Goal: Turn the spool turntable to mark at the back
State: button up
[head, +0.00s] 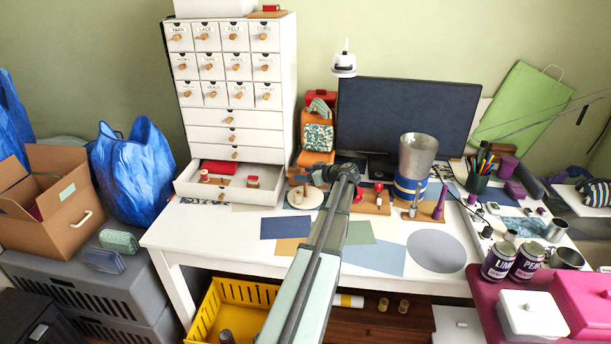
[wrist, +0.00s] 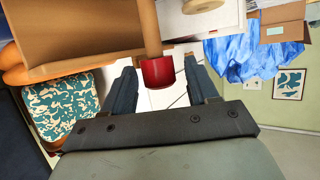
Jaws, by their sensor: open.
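In the wrist view my gripper (wrist: 160,70) is open, with a finger on each side of a wooden post with a red end (wrist: 158,71). The fingers appear apart from the red end. I cannot tell whether this post belongs to the turntable. The mark is not clearly visible.
A white drawer unit (head: 235,110) stands behind left, its bottom drawer (head: 228,190) open. A patterned bag (head: 317,138) is behind the gripper. A wooden board with red-topped pieces (head: 371,203) and a metal cup (head: 417,155) stand to the right. Flat sheets (head: 377,260) cover the table front.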

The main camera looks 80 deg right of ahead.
jog(key=shift+w, duration=0.1)
grip_shut()
dwell(0.6)
